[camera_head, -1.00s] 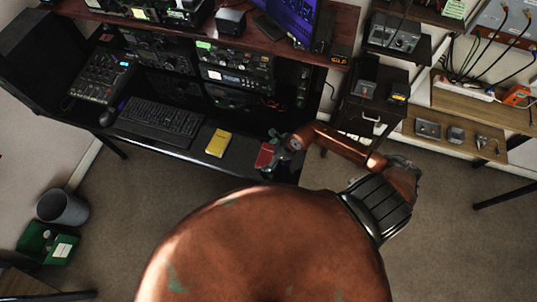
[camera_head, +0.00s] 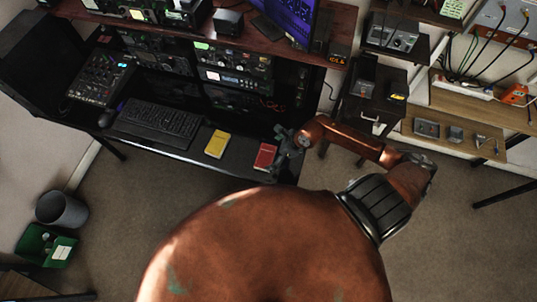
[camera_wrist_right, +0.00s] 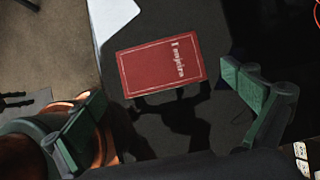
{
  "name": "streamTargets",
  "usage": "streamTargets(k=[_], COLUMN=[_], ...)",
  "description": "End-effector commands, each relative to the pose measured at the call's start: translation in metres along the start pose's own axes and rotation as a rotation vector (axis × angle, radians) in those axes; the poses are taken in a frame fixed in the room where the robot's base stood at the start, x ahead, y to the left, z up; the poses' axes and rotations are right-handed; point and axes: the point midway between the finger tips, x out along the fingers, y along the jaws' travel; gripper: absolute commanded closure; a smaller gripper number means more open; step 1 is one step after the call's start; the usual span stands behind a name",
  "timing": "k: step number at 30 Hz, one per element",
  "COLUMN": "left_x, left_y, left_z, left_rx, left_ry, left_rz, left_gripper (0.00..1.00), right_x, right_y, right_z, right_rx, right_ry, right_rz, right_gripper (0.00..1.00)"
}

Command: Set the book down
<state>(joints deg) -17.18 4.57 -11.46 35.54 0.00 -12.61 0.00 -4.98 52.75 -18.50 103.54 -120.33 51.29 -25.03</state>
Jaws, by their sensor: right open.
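A red book (camera_head: 265,156) lies flat on the black desk (camera_head: 185,155) near its front right edge. It also shows in the right wrist view (camera_wrist_right: 162,64), cover up with pale lettering. My right gripper (camera_head: 287,143) is just to the right of the book in the head view. In the right wrist view its two green fingers (camera_wrist_right: 170,115) are spread wide, with the book between and beyond them, and none of the fingers touches it. My left gripper is not in view.
A yellow book (camera_head: 217,144) lies on the desk left of the red one. A keyboard (camera_head: 158,122) and a mouse (camera_head: 107,119) are farther left. Radio gear (camera_head: 235,80) stands behind. Bare desk lies between the two books.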

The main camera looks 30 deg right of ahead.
Motion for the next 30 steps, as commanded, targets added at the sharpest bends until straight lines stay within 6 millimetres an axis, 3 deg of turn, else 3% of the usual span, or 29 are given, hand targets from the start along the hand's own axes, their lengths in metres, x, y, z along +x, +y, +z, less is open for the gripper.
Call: streamTargets(k=[6, 12, 30], left_x=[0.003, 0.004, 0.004], left_y=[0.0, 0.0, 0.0], left_z=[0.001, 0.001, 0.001], left_rx=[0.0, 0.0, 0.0], left_ry=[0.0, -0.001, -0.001], left_rz=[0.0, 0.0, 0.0], left_gripper=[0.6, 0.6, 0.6], right_x=[-0.044, -0.065, -0.069], right_y=[0.0, 0.0, 0.0], right_z=[-0.001, -0.001, 0.0], right_rx=[-0.002, 0.001, 0.001], right_ry=[0.001, 0.001, -0.001], right_rz=[-0.001, 0.0, 0.0], right_gripper=[0.0, 0.0, 0.0])
